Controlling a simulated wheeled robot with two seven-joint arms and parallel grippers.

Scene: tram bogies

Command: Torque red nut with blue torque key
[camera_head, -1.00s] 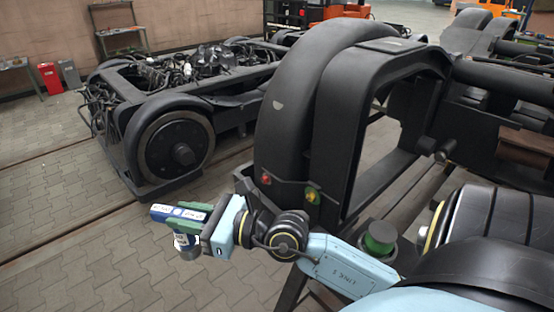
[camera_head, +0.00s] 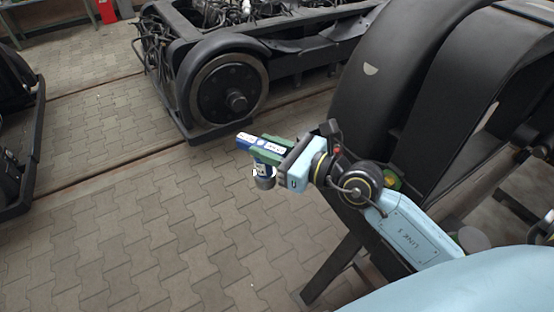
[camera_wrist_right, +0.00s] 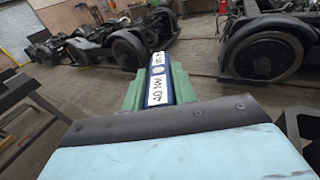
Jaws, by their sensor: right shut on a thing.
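The blue torque key (camera_head: 262,168) has a blue and white labelled body and a grey socket end that points down in the head view. My right gripper (camera_head: 264,147) has green fingers and is shut on the key. In the right wrist view the key (camera_wrist_right: 158,86) lies between the green fingers, its white labels facing up. The red nut (camera_head: 337,150) shows as a small red spot on the dark bogie frame, just right of my right wrist and partly hidden by it. The key is left of the nut, apart from it. My left gripper is not in view.
A yellow-green nut (camera_head: 393,179) sits on the same bogie frame (camera_head: 375,110), right of the red nut and close to my arm. Another bogie with a large wheel (camera_head: 231,90) stands behind. The paved floor (camera_head: 150,230) at left is clear.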

